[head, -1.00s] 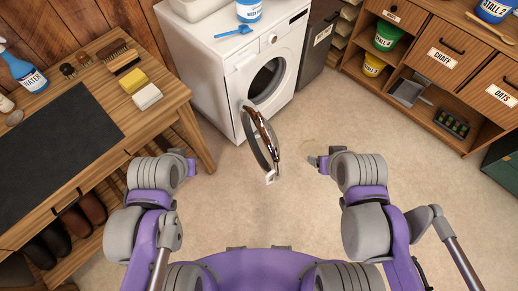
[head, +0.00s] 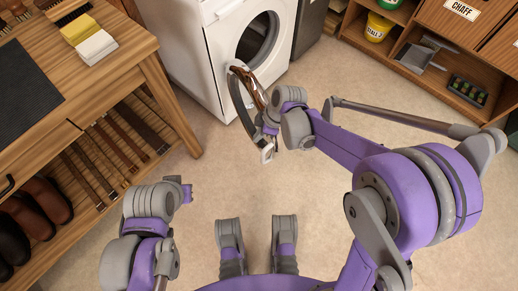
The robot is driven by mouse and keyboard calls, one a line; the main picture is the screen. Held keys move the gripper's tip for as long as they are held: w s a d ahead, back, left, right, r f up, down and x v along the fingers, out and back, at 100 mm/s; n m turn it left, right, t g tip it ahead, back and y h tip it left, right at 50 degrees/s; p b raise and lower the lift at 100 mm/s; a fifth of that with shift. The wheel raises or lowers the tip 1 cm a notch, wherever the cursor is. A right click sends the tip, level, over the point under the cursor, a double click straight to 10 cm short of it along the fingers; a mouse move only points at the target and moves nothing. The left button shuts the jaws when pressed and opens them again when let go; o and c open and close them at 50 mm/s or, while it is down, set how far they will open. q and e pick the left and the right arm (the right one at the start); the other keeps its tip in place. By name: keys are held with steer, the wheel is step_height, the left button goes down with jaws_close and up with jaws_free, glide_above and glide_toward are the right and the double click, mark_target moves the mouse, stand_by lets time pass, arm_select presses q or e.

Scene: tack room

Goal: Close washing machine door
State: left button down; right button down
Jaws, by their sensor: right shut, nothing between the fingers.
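The white washing machine (head: 217,52) stands at the top middle with its round drum opening (head: 258,40) uncovered. Its round door (head: 238,98), with a dark grey rim and brownish glass, stands wide open, seen nearly edge-on and swung out toward me. A pale latch piece (head: 267,153) shows at its near end. My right gripper (head: 270,130) is shut and empty at the right side of the door, close to its near end; I cannot tell whether it touches. My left gripper (head: 187,193) is at the lower left, away from the door; its fingers are too small to read.
A wooden bench (head: 160,80) with brushes, sponges and boots below runs along the left. A dark bin (head: 310,25) stands right of the machine. A wooden shelf unit (head: 385,52) fills the upper right. The floor below the door is clear.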

steer(key=s+b+x, duration=0.1)
steer(key=b+x, duration=0.2)
steer(key=x, duration=0.7)
steer(key=shift+w+d+f, duration=0.1)
steer(key=shift+d+f, duration=0.1)
steer(key=shift+d, duration=0.75)
steer(key=shift+w+d+f, duration=0.1)
steer(key=shift+d+f, duration=0.1)
steer(key=shift+d, duration=0.75)
steer(key=shift+d, duration=0.1)
